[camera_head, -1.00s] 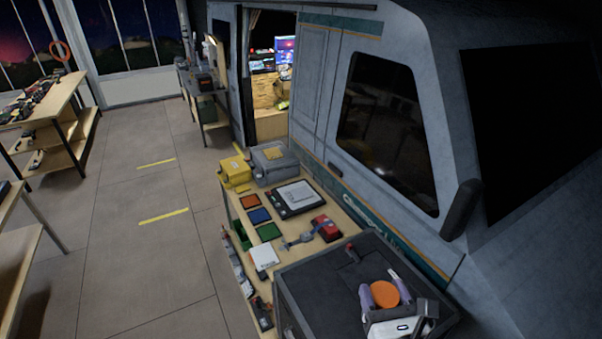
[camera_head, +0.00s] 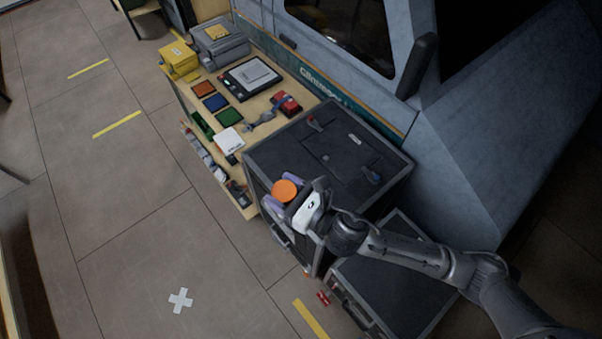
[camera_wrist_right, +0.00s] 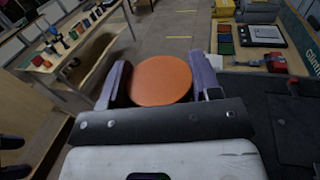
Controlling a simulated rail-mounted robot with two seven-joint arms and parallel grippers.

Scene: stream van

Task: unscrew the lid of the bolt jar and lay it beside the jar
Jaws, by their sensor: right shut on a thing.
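An orange round lid (camera_head: 285,190) sits between the fingers of my right gripper (camera_head: 286,198), which is shut on it. The lid also shows from above in the wrist view (camera_wrist_right: 161,81), with one purple-grey finger on each side. In the head view the gripper is by the left edge of the black case. What lies under the lid is hidden, so I cannot tell whether the jar is beneath it. No separate jar shows.
The black case (camera_head: 284,153) has a mostly clear top with a red-ended item (camera_head: 312,122) and a blue-grey item (camera_head: 373,177). A wooden bench (camera_head: 252,107) behind holds coloured trays and a yellow box (camera_head: 180,60). A lower black case (camera_head: 398,262) stands in front.

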